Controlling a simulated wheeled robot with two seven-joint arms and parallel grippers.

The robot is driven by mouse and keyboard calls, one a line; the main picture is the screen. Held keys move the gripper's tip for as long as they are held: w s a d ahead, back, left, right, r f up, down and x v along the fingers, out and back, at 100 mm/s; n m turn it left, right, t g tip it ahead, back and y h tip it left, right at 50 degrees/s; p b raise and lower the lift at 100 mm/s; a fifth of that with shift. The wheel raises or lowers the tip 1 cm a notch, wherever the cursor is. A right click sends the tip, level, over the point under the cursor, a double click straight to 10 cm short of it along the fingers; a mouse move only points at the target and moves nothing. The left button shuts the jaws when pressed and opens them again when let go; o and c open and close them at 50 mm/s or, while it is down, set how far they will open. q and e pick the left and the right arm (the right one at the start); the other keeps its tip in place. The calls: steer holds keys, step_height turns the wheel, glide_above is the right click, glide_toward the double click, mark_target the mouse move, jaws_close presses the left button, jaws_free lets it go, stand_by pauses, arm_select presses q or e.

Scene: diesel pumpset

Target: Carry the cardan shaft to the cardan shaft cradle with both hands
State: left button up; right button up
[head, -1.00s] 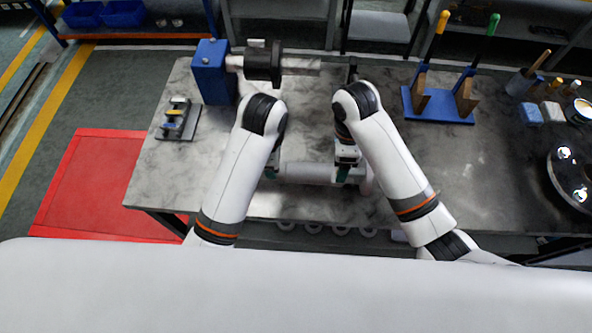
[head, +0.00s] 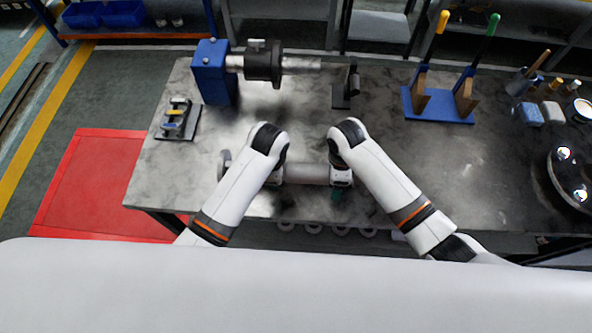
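The cardan shaft (head: 306,173) is a pale grey tube lying left to right near the table's front edge. A round flange (head: 224,166) shows at its left end; my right arm hides its right end. My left gripper (head: 276,182) is at the shaft, left of its middle, mostly hidden by its own wrist. My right gripper (head: 338,191) is at the shaft's right part, with a dark green finger showing on the near side. I cannot tell whether either gripper is closed on it. A blue-based stand with two brown blocks (head: 440,108), seemingly the cradle, stands at the back right.
A blue block with a horizontal shaft (head: 210,72) stands at the back left, beside a small tool tray (head: 177,120). A black bracket (head: 346,88) stands behind my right arm. A dark round part (head: 573,172) is at the right edge. The table between is clear.

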arm_select(q)
steer(key=c, duration=1.4)
arm_select(e)
steer(key=c, duration=1.4)
arm_select(q)
jaws_close()
arm_select(e)
jaws_close()
